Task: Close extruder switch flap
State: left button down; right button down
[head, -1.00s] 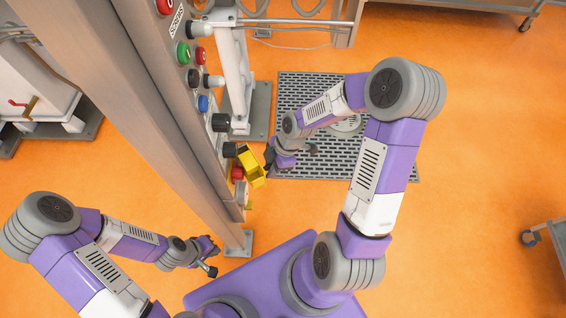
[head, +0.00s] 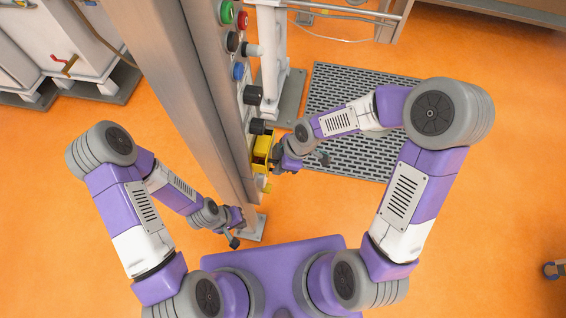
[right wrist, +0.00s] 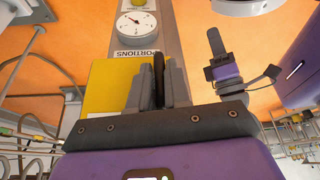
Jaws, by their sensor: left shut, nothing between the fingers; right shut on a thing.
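The yellow extruder switch flap (head: 263,146) is on the side of the grey control column, low on its panel. In the right wrist view it is a yellow plate (right wrist: 108,88) left of the fingers. My right gripper (head: 277,157) is at the flap's outer side, shut on its edge. In the right wrist view its fingers (right wrist: 160,88) are close together, with a dark strip between them. The switch behind the flap is hidden. My left gripper (head: 236,236) is shut and empty, low beside the column's foot and apart from the flap.
The grey column (head: 190,90) carries buttons and black knobs (head: 254,95) above the flap. A white post (head: 271,60) stands behind it. A dark floor grate (head: 345,95) lies under my right arm. The right wrist view shows a round gauge (right wrist: 137,24). Orange floor is free at right.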

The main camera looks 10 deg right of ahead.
jog(key=shift+s+a, duration=0.1)
jog(key=shift+s, duration=0.05)
jog(key=c, duration=1.2)
grip_release()
jog(key=shift+o, duration=0.2)
jog(key=shift+r, duration=0.35)
jog(key=p+v, duration=0.3)
jog(key=v, duration=0.4)
jog(key=shift+f, duration=0.1)
